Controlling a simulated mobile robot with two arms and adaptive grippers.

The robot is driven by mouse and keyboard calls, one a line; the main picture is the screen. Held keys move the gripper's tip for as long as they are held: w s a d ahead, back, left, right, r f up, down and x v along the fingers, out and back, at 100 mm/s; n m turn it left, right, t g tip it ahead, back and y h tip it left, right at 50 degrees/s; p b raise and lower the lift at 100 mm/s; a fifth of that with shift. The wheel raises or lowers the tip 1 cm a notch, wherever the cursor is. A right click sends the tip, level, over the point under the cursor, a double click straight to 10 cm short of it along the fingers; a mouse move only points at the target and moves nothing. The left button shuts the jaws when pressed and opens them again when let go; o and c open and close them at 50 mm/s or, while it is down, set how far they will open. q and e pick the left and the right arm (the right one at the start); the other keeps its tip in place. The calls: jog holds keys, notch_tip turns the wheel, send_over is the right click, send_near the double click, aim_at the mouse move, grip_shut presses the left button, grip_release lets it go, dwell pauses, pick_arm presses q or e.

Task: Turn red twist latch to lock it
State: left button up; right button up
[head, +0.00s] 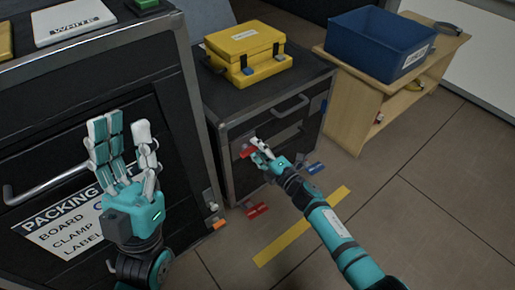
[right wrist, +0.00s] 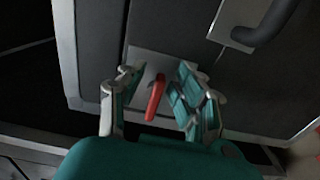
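The red twist latch (right wrist: 155,97) sits on a grey plate (right wrist: 150,60) on the dark case front. In the right wrist view its handle slants slightly from upright, between the two finger groups of my right gripper (right wrist: 157,72), with visible gaps on both sides. In the head view a red part (head: 247,150) shows at the fingertips of my right gripper (head: 258,145), partly hidden by them. My left gripper (head: 122,150) is open and empty, fingers raised, in front of the left black case.
The dark case (head: 222,112) bears a yellow toolbox (head: 240,45). A dark handle (right wrist: 268,25) is close to the right gripper. Another red part (head: 257,210) and blue parts (head: 315,168) show lower down. A blue bin (head: 375,40) stands on a wooden shelf (head: 350,110). Floor at right is clear.

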jog(key=v, duration=1.2)
dwell(0.3)
